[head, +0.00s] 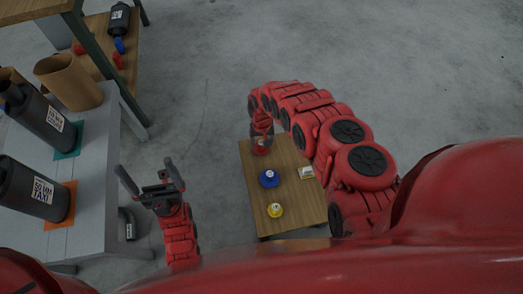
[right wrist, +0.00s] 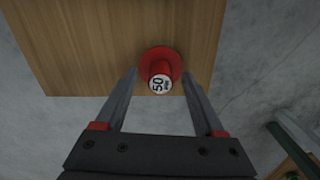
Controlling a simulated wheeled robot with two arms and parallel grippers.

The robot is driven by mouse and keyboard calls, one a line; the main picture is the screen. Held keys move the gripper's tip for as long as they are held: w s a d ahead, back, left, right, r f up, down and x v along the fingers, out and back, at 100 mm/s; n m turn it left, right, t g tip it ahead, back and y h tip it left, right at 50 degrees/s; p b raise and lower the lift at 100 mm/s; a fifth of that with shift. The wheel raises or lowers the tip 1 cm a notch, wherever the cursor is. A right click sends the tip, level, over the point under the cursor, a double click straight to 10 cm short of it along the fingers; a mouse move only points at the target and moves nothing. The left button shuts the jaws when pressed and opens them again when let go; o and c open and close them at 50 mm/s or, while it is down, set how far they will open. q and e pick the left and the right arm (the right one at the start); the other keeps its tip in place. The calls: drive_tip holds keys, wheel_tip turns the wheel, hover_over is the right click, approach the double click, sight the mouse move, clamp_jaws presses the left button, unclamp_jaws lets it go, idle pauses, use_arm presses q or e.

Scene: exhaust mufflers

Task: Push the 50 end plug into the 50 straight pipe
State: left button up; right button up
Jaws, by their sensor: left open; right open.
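The red 50 end plug (head: 260,147) stands near the far left corner of the small wooden table. In the right wrist view the plug (right wrist: 161,70) shows a round white label reading 50. My right gripper (right wrist: 158,75) is open above it, with the plug between the two fingertips in that picture; no contact is visible. My left gripper (head: 144,167) is open and empty, between the grey bench and the wooden table. I cannot pick out the 50 straight pipe for certain in either view.
The wooden table (head: 298,208) also holds a blue plug (head: 269,179), a yellow plug (head: 275,210) and a small labelled item (head: 306,173). The grey bench (head: 105,175) at left carries two dark mufflers (head: 32,190) and a brown tube (head: 70,82). A shelf stands behind.

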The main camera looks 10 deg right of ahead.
drive_tip(key=shift+f, duration=0.7)
drive_tip(key=shift+w, duration=0.1)
drive_tip(key=shift+r, duration=0.1)
clamp_jaws()
